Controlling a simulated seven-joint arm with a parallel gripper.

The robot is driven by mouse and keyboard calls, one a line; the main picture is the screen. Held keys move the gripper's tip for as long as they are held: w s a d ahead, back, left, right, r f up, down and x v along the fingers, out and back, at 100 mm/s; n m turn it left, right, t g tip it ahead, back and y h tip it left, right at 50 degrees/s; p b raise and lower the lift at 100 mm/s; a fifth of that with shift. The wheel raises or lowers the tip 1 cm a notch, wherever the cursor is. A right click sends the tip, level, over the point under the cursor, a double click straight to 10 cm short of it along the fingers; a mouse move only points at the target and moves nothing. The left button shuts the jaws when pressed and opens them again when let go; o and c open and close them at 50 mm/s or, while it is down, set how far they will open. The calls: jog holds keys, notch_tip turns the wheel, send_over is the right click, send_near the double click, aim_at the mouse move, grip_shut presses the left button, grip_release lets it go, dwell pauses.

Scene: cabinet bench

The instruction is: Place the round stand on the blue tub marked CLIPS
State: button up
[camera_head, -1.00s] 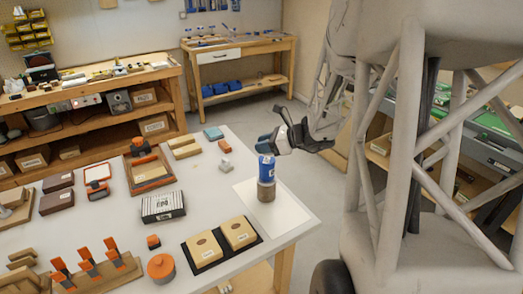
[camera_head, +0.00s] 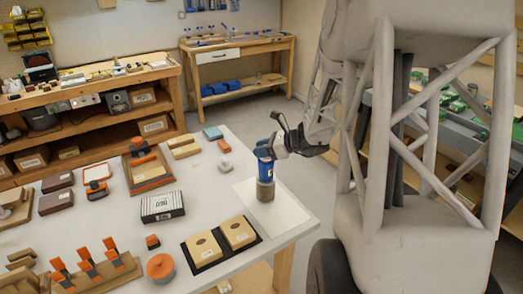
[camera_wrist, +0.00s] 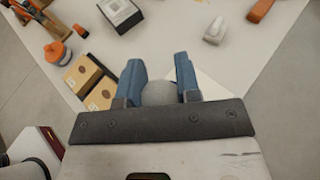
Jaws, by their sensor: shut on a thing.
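The label is too small to read. In the wrist view, a grey round top (camera_wrist: 160,93) sits between the two blue fingers.
A black tray (camera_head: 207,262) with two tan blocks lies left of the stack. A black-and-white box (camera_head: 162,206), an orange round container (camera_head: 160,267) and a small white-grey object (camera_head: 225,164) stand on the table. The table's right edge is close.

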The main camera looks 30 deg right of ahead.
jog(key=shift+f, duration=0.25)
jog(key=shift+f, duration=0.1)
jog(key=o, duration=0.9)
jog(key=shift+v, duration=6.05)
